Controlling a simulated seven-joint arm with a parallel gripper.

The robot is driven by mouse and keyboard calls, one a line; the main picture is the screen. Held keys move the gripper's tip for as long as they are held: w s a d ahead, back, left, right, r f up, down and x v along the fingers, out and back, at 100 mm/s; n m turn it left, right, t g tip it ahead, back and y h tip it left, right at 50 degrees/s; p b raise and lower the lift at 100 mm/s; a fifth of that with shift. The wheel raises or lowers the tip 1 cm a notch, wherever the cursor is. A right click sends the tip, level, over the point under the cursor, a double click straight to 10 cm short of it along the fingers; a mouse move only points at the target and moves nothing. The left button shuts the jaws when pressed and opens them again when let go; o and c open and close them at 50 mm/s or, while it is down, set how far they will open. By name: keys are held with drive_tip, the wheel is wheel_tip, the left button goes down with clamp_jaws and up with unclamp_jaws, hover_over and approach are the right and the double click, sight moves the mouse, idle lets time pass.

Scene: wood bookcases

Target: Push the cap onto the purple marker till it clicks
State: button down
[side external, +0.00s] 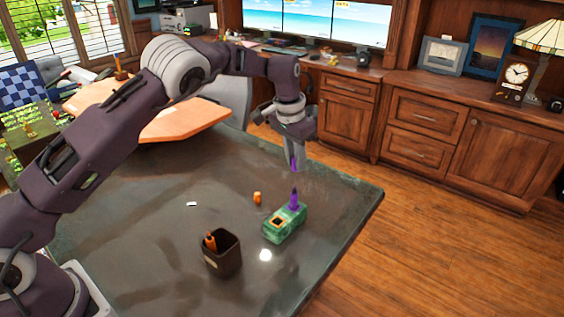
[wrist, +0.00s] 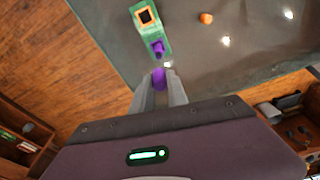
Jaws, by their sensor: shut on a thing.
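A purple marker (side external: 294,199) stands upright in a green block (side external: 283,226) on the dark table; it also shows in the wrist view (wrist: 158,48). My gripper (side external: 293,158) is shut on the purple cap (side external: 294,165) and holds it above the marker, with a clear gap between them in the side view. In the wrist view the cap (wrist: 159,78) sits between the fingertips, apart from the marker. The cap's upper part is hidden by the fingers.
A dark cup (side external: 222,256) holding an orange item (side external: 210,240) stands left of the green block. A small orange piece (side external: 257,198) and a small white piece (side external: 191,204) lie on the table (side external: 140,250). The table's edge is close on the block's right.

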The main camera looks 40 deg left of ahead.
hover_over(295, 189)
drive_tip(key=shift+a+f, duration=0.1)
drive_tip(key=shift+f, duration=2.35)
drive_tip(key=shift+f, duration=1.5)
drive_tip(key=c, duration=0.7)
unclamp_jaws()
drive_tip(key=shift+c, duration=0.2)
drive_tip(key=shift+r, duration=3.55)
